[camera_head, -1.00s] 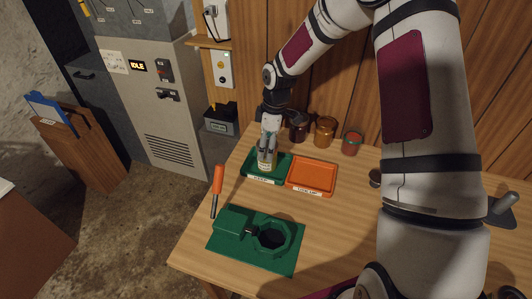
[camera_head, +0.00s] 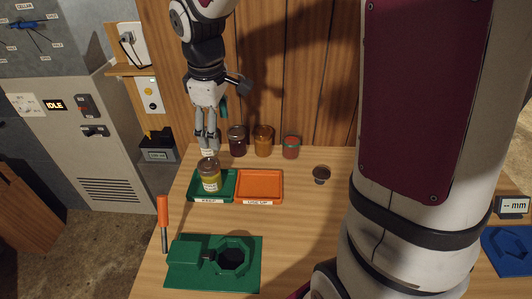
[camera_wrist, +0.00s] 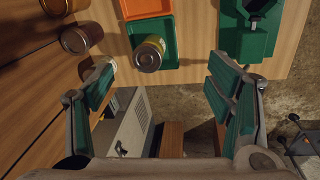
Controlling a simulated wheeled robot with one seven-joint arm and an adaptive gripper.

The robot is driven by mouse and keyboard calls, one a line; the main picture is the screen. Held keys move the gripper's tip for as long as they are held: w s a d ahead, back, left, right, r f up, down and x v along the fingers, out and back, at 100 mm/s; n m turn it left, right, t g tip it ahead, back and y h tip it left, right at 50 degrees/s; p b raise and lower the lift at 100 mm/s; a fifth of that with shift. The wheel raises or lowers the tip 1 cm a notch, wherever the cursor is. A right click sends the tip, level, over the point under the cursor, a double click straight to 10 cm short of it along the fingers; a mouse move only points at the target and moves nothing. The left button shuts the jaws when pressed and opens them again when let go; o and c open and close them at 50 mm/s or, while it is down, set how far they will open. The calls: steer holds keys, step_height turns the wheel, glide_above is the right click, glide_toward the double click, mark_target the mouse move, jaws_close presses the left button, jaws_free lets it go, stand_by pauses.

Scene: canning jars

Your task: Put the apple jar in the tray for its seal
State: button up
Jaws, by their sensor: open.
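A jar with pale yellow contents and a gold lid (camera_head: 209,175), which I take for the apple jar, stands upright in the green tray marked KEEP (camera_head: 230,184). The jar also shows in the wrist view (camera_wrist: 149,53), inside the green tray (camera_wrist: 167,25). The orange tray marked USE UP (camera_head: 260,200) is beside it on the right. My gripper (camera_head: 207,138) is open and empty, behind and above the jar, apart from it. In the wrist view its fingers (camera_wrist: 163,88) are spread wide with nothing between them. The jar's seal cannot be made out.
Dark (camera_head: 237,146), amber (camera_head: 263,145) and red (camera_head: 291,151) jars stand along the wooden wall. A pale jar (camera_head: 207,152) is partly hidden under my gripper. A green fixture (camera_head: 190,250) and an orange-handled tool (camera_head: 163,212) are at the front left.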

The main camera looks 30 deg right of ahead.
steer(key=s+r+m+t, duration=0.1)
steer(key=s+r+m, duration=0.1)
steer(key=s, duration=0.5)
steer(key=s+r+m+t, duration=0.1)
steer(key=s+r+m, duration=0.2)
steer(key=s, duration=0.5)
steer(key=s+a+r+m+t, duration=0.1)
steer(key=s+r+m, duration=0.2)
steer(key=s, duration=0.4)
steer(key=shift+s+m+y, duration=0.25)
steer(key=shift+m+y, duration=0.15)
